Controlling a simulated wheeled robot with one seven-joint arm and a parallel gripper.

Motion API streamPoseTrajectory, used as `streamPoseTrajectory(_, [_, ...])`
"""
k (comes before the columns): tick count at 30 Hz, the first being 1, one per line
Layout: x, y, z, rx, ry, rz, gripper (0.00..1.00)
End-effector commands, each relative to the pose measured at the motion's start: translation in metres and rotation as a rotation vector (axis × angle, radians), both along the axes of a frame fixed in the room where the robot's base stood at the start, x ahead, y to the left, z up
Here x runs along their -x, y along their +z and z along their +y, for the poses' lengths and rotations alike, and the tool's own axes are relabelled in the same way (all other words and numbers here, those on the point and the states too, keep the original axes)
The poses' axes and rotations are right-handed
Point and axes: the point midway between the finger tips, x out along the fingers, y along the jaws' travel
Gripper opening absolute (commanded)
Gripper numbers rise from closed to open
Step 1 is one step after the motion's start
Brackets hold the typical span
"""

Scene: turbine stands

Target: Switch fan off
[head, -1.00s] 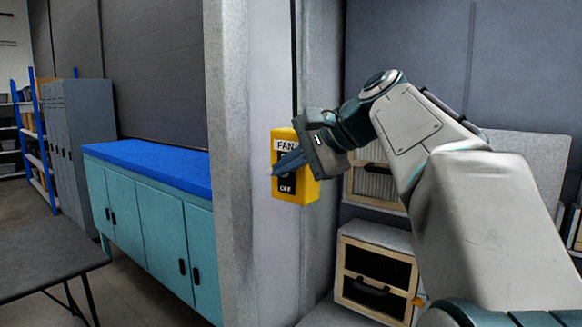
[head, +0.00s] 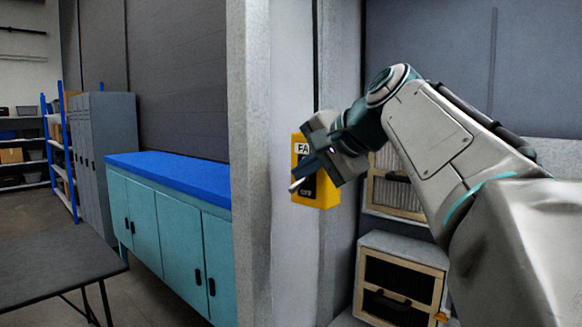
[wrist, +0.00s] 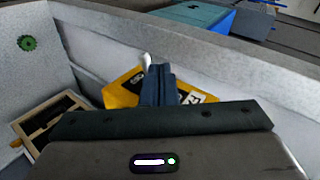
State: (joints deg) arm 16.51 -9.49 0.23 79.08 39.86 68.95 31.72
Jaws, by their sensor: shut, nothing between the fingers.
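The fan switch is a yellow box (head: 328,195) on the narrow pale wall, with a white label whose visible letters are "FA" at its top and an "OFF" mark low on its dark face. A light lever (head: 296,186) juts out from it and slants down to the left. My gripper (head: 304,172) is shut and empty, its blue-grey fingers across the box's face just above the lever. In the wrist view the shut fingers (wrist: 158,72) lie over the yellow box (wrist: 120,94), with the lever's pale end (wrist: 146,60) beside their tips. Contact is hard to tell; my gripper hides part of the box.
Teal cabinets with a blue top (head: 165,178) stand left of the wall's edge. A dark table (head: 55,262) is at the lower left. Wood-framed drawer units (head: 400,285) stand right of the switch, partly behind my arm. The floor between table and cabinets is clear.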

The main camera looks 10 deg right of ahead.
Motion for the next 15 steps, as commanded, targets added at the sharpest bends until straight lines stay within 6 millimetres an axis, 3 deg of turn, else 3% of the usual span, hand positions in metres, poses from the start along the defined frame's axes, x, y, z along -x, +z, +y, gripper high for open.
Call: streamPoseTrajectory(15, [0.0043, 0.0091, -0.0018, -0.001, 0.000, -0.001, 0.00])
